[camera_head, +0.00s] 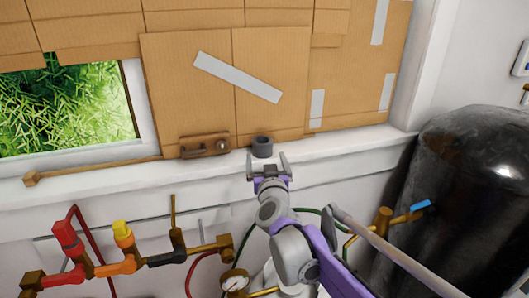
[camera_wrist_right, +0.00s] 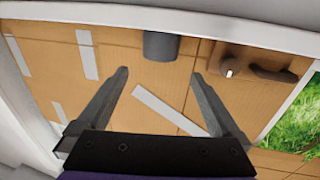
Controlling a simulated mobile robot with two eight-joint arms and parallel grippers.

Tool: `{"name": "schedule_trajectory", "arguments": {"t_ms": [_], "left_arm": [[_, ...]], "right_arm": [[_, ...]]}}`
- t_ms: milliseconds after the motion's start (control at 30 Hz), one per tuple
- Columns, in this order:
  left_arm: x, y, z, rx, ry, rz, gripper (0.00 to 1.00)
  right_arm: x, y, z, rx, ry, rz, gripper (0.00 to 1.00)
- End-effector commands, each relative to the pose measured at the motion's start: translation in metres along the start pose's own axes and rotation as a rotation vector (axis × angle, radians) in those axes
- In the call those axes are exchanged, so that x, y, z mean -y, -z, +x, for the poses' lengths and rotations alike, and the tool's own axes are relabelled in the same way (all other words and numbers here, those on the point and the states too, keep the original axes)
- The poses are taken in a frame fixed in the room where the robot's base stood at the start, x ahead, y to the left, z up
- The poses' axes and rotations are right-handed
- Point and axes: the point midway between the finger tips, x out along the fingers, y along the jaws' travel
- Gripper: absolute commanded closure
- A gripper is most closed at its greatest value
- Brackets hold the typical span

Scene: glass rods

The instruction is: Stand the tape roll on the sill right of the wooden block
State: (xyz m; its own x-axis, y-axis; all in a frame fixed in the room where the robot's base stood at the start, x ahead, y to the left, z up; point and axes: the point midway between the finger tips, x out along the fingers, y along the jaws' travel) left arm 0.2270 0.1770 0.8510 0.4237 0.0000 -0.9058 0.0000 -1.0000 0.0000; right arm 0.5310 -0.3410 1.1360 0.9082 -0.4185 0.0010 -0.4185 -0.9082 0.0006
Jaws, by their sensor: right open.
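The tape roll (camera_head: 262,147) is a short dark grey cylinder on the white sill, with its opening facing up. It sits right of the brown wooden block (camera_head: 205,147), with a gap between them. My right gripper (camera_head: 267,161) is open and empty. Its fingertips are just in front of the roll, and in the wrist view (camera_wrist_right: 160,74) the roll lies beyond the gap between them. My left gripper is out of view.
The sill (camera_head: 345,147) is clear to the right of the roll. A thin wooden stick (camera_head: 100,168) lies left of the block. Taped cardboard (camera_head: 280,100) stands behind. Below are pipes with coloured valves (camera_head: 120,235); a black tank (camera_head: 470,190) stands at right.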

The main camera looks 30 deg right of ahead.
Motion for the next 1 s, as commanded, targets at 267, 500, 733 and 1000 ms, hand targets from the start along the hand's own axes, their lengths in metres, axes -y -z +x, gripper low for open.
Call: {"name": "schedule_trajectory", "arguments": {"t_ms": [267, 500, 733, 1000], "left_arm": [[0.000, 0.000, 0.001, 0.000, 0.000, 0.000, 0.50], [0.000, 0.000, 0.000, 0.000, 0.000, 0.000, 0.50], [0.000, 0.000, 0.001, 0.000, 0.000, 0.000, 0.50], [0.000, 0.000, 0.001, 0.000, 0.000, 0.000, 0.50]], "right_arm": [[0.000, 0.000, -0.013, 0.000, 0.000, 0.000, 0.00], [0.016, -0.009, -0.025, 0.031, 0.069, 0.000, 0.00], [0.090, -0.113, -0.146, 0.399, 0.446, -0.044, 0.00], [0.054, -0.253, -0.304, 0.962, 0.471, -0.190, 0.00]]}}
